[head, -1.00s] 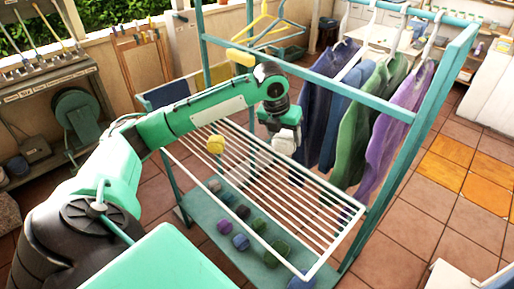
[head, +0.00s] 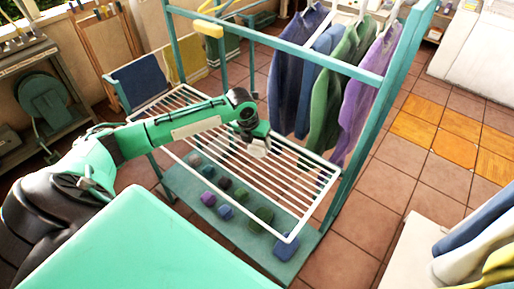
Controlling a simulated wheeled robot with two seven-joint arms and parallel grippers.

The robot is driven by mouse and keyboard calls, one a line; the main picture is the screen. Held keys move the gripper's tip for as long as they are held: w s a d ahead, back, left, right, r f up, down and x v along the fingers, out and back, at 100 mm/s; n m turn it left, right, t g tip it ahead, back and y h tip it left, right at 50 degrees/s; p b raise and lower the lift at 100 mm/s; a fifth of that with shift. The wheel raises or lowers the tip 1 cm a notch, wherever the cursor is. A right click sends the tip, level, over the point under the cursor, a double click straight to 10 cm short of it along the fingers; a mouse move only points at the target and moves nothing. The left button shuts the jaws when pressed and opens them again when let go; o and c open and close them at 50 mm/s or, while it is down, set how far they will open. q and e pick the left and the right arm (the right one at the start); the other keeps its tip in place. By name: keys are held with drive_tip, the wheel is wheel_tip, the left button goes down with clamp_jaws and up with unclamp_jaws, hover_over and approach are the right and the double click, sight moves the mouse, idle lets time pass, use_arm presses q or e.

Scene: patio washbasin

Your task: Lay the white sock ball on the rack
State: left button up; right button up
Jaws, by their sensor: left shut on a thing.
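My left gripper (head: 254,140) hangs over the middle of the white-barred rack (head: 320,191) in the head view, pointing down. It is shut on the white sock ball (head: 259,149), which shows just below the fingers. The ball is close to the bars; I cannot tell whether it touches them. The gripper and my left forearm cover part of the rack. My right gripper is not in view.
Shirts (head: 355,95) hang behind the rack beneath a teal rail (head: 290,52). The rack's front right bars are clear.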

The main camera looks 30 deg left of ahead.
sight(257, 149)
use_arm(q)
drive_tip(key=shift+f, duration=1.9)
drive_tip(key=shift+f, duration=0.1)
drive_tip(key=o, duration=1)
drive_tip(key=shift+c, duration=0.2)
drive_tip(key=b+v, duration=0.1)
drive_tip(key=v, duration=1.1)
drive_tip(key=shift+s, duration=0.1)
